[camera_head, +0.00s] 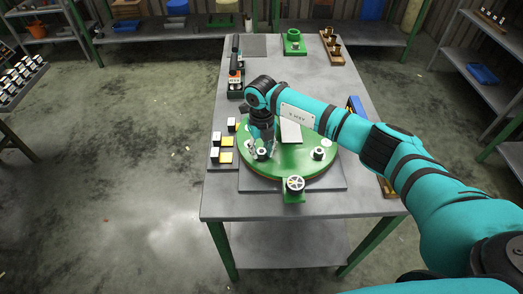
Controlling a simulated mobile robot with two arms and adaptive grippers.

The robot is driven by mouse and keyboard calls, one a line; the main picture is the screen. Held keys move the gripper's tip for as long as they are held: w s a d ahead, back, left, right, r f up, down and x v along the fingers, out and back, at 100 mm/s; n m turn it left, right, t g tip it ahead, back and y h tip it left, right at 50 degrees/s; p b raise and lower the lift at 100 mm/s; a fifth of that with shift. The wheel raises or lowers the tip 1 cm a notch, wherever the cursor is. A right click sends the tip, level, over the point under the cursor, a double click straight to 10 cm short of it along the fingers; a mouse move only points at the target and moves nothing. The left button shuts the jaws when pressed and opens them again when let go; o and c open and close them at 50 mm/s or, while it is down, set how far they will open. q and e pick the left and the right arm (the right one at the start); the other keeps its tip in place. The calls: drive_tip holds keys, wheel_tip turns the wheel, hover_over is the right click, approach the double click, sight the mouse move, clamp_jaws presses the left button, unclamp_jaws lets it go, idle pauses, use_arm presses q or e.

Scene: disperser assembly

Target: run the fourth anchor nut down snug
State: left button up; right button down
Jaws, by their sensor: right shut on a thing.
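A round green plate (300,168) lies on a grey base on the table. My right arm reaches in from the right, and my right gripper (261,148) points down at the plate's left front part. Its fingers are closed around a small pale anchor nut (262,154) at the plate's surface. The fingers hide part of the nut, and its thread cannot be made out. Another pale fitting with a dark centre (319,153) stands on the plate's right side. My forearm hides part of the plate's back. My left gripper is out of view.
A round handwheel (295,184) sits on a green bracket at the plate's front. Black, white and yellow blocks (226,157) stand left of the plate. A green fixture (294,42) and a wooden rack (332,48) are at the table's back. The table's front strip is clear.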

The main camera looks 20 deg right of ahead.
sight(262, 152)
drive_tip(key=m, duration=0.3)
drive_tip(key=shift+m, duration=0.3)
drive_tip(key=shift+m+b, duration=0.3)
drive_tip(key=shift+m, duration=1.2)
drive_tip(key=c, duration=1)
unclamp_jaws()
wheel_tip(262, 152, up, 12)
drive_tip(key=shift+f, duration=0.1)
